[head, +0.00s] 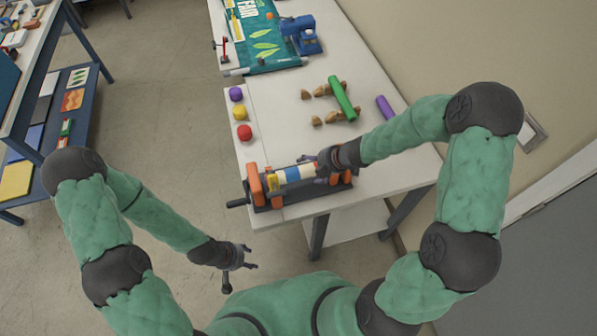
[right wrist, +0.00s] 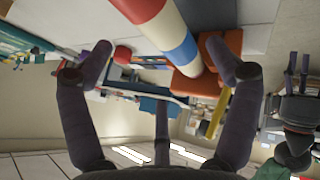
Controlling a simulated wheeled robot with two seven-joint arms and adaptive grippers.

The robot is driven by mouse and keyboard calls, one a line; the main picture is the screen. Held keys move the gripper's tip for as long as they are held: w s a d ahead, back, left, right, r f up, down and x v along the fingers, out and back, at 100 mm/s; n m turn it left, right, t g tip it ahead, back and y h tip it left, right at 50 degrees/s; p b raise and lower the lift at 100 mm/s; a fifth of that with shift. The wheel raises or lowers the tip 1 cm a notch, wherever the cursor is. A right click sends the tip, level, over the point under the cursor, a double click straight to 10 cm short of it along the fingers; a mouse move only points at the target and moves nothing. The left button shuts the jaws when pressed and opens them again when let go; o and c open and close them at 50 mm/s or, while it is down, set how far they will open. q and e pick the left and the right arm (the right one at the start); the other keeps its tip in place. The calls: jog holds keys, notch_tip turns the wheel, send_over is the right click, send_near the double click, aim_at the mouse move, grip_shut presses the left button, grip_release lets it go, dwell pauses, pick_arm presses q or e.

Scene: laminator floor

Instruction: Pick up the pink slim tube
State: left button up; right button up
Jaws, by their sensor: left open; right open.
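No tube that is clearly pink shows in either view. A slim purple tube (head: 385,107) lies on the white table near the wall, and a longer green tube (head: 343,98) rests across brown wooden pieces. A striped roll (head: 292,174), with red, white and blue bands in the right wrist view (right wrist: 182,40), sits in an orange-ended hand-cranked machine (head: 257,186). My right gripper (head: 322,168) is open at the roll's right part, its fingers (right wrist: 162,62) spread on either side below the roll, not closed on it. My left gripper (head: 240,276) is open and empty, off the table's front edge.
Purple, yellow and red balls (head: 242,132) line the table's left edge. A blue shelf (head: 60,110) stands left. Floor between is clear.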

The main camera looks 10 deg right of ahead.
aim_at(304, 168)
jog(key=shift+b+x, duration=0.35)
jog(key=shift+x, duration=0.9)
jog(key=b+x, duration=0.1)
jog(key=x, duration=0.1)
jog(key=b+x, duration=0.1)
jog(key=x, duration=0.1)
jog(key=shift+d+f, duration=0.15)
jog(key=shift+d, duration=0.1)
jog(key=shift+w+a+f, duration=0.15)
jog(key=shift+a+f, duration=0.05)
jog(key=shift+f, duration=0.1)
jog(key=c, duration=1.4)
jog(key=shift+r, duration=0.15)
